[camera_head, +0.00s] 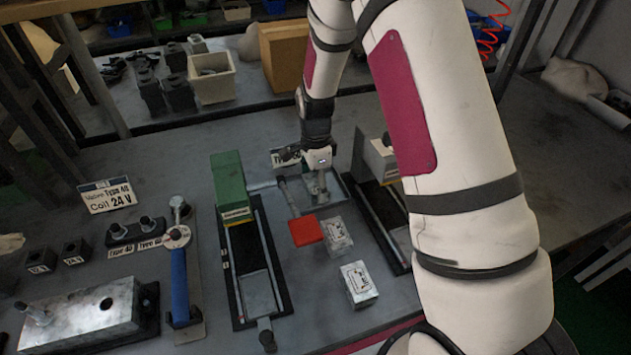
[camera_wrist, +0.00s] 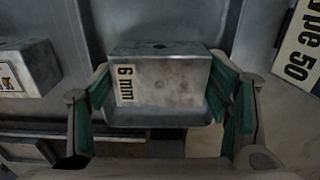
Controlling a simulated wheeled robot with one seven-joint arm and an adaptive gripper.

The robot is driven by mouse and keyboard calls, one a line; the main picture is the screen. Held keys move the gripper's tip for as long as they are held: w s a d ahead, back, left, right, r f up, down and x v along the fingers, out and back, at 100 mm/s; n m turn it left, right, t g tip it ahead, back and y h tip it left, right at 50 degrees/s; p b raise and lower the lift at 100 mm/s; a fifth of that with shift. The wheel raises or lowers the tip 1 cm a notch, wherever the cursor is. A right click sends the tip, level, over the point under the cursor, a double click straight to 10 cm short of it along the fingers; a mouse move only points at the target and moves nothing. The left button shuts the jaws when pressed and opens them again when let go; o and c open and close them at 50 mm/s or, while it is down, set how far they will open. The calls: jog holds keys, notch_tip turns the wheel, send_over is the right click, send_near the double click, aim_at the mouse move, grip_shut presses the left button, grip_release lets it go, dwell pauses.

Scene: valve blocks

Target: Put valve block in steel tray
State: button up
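A grey metal valve block (camera_wrist: 160,80) with a "6 mm" label sits between the teal finger pads of my gripper (camera_wrist: 162,98) in the wrist view. The pads appear to touch both its ends. In the head view my gripper (camera_head: 318,183) points down over the shallow steel tray (camera_head: 343,196), and the arm and fingers hide much of the block. The tray walls (camera_wrist: 234,45) show around the block in the wrist view. I cannot tell whether the block rests on the tray floor. Two other metal blocks (camera_head: 335,235) (camera_head: 358,283) lie on the table in front.
A green-ended clamp (camera_head: 229,185) stands farther left, and another rail fixture (camera_head: 385,205) stands at the right. A "Type 50" sign (camera_wrist: 300,45) is close to my gripper. A blue-handled lever (camera_head: 179,285) is at the left.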

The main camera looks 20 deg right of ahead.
aim_at(315, 182)
jog(key=shift+o, duration=0.5)
jog(key=shift+r, duration=0.55)
jog(key=s+r+n+t, duration=0.1)
jog(key=s+r+n, duration=0.15)
jog(key=r, duration=0.75)
jog(key=s+r+n, duration=0.1)
jog(key=s+r, duration=0.2)
jog(key=r, duration=0.6)
jog(key=s+r+n+t, duration=0.1)
jog(key=s+r+n, duration=0.2)
jog(key=s, duration=0.5)
jog(key=s+r+n+t, duration=0.1)
jog(key=s+r+n, duration=0.2)
jog(key=s+n, duration=0.3)
jog(key=s+r+n+t, duration=0.1)
jog(key=s+r+n, duration=0.2)
jog(key=s, duration=0.7)
jog(key=shift+s+r+n, duration=0.2)
jog(key=shift+r+n, duration=0.1)
jog(key=shift+n, duration=0.95)
